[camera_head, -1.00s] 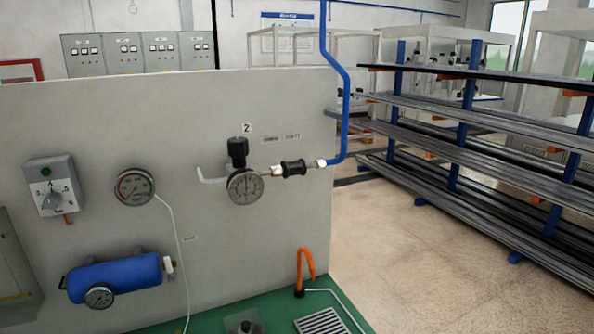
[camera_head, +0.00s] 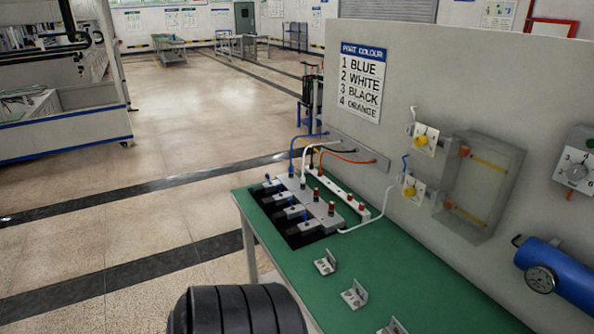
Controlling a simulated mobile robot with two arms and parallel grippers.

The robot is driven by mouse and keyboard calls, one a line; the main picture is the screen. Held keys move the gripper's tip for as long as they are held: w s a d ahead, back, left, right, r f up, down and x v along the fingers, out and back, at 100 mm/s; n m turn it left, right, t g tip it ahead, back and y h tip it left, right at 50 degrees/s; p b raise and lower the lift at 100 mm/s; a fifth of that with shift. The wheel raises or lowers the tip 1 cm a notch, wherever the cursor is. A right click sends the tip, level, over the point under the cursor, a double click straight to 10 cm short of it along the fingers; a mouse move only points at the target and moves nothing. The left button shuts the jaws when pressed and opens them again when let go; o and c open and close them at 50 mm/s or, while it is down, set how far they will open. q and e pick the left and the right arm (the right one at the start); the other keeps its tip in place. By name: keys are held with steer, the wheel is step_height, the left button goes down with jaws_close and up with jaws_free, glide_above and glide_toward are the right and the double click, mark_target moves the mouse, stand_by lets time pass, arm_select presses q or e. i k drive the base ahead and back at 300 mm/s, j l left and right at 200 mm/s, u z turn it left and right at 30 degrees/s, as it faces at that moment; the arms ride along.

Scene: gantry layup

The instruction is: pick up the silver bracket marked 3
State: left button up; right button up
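Silver L-shaped brackets lie on the green bench top (camera_head: 420,285) in a slanting row. One silver bracket (camera_head: 325,262) is nearest the valve block, a second silver bracket (camera_head: 354,294) lies to its lower right, and a third silver bracket (camera_head: 393,327) is cut off by the bottom edge of the picture. I cannot read any number on them, so I cannot tell which is marked 3. Neither of my grippers is in view.
A grey valve block (camera_head: 325,222) with dark slots and coloured hoses stands at the bench's far end. A grey back panel (camera_head: 455,90) rises along the right, with a port colour sign (camera_head: 361,82), a clear-fronted box (camera_head: 480,190) and a blue cylinder (camera_head: 565,275). Open floor lies left.

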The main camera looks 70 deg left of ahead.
mark_target(327, 265)
steer(key=u, duration=2)
steer(key=j+z, duration=0.15)
steer(key=i+l, duration=0.05)
